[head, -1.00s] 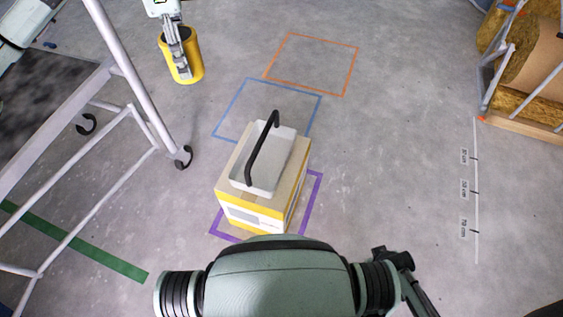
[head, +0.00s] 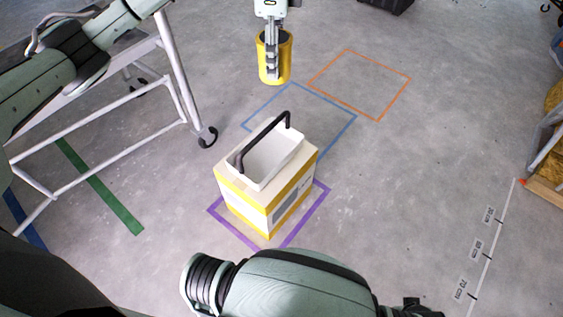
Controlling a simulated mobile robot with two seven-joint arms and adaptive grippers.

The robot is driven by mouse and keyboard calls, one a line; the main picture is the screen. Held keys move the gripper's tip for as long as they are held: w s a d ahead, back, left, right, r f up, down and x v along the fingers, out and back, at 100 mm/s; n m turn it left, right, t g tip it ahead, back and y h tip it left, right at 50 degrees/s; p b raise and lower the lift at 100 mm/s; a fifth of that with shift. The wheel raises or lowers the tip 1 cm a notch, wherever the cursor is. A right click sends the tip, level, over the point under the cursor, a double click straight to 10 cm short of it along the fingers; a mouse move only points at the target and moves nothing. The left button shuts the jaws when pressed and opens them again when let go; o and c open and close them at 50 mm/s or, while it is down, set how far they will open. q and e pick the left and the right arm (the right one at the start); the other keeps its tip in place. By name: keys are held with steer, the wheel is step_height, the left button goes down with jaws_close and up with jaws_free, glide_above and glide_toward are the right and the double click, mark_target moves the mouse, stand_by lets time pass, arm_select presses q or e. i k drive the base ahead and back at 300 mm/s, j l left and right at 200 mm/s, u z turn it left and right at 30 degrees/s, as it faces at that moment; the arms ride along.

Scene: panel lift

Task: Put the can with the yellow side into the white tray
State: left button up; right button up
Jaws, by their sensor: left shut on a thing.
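The can with the yellow side (head: 286,62) hangs upright in the upper middle of the head view. My left gripper (head: 272,74) is shut on it from above, with its grey fingers in front of the yellow wall. The white tray (head: 279,158) has a black arched handle and looks empty. It stands on a yellow-and-white box (head: 262,207) near the middle of the view. The can is beyond the tray, apart from it. My right arm shows at the bottom, but I cannot see its gripper.
The black handle (head: 262,140) arches across the tray. The box stands within a purple floor outline (head: 318,203). Blue (head: 338,138) and orange (head: 392,96) outlines lie beyond it. A wheeled metal frame (head: 180,80) stands at left. The floor to the right is mostly clear.

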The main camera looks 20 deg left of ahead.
mark_target(279, 117)
steer(key=l, duration=0.75)
steer(key=k+l, duration=0.15)
steer(key=l, duration=0.65)
